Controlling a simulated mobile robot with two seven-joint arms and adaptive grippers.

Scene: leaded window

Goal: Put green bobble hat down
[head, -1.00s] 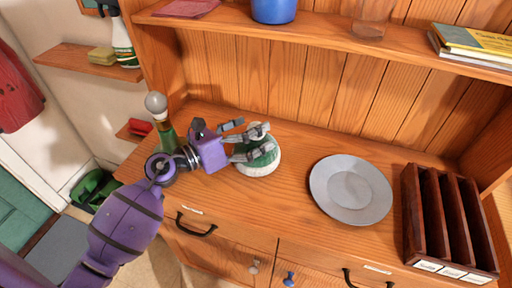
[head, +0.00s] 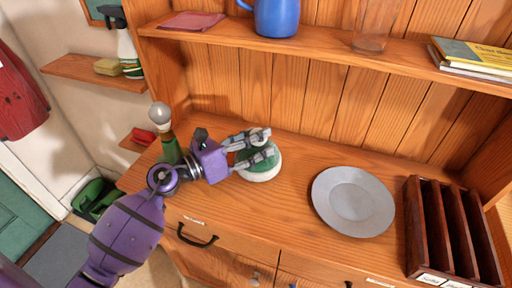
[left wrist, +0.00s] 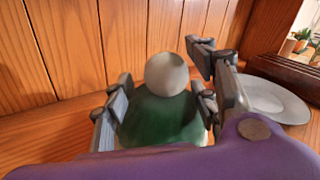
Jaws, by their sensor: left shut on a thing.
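The green bobble hat (head: 243,155) has a white brim and a pale bobble. It is at the dresser top, left of the grey plate (head: 353,201). My left gripper (head: 262,145) is shut on it, with one finger on each side. In the left wrist view the green hat (left wrist: 160,120) sits between the fingers with its round pale bobble up; its lower part is hidden. I cannot tell whether the brim touches the wood. My right gripper is not in view.
The dresser top (head: 300,183) is clear between hat and plate. A dark wooden rack (head: 452,230) stands at the right. A green, grey-topped object (head: 160,118) stands left, close to my arm. The shelf above holds a blue jug (head: 275,17), a glass (head: 373,28) and books (head: 475,55).

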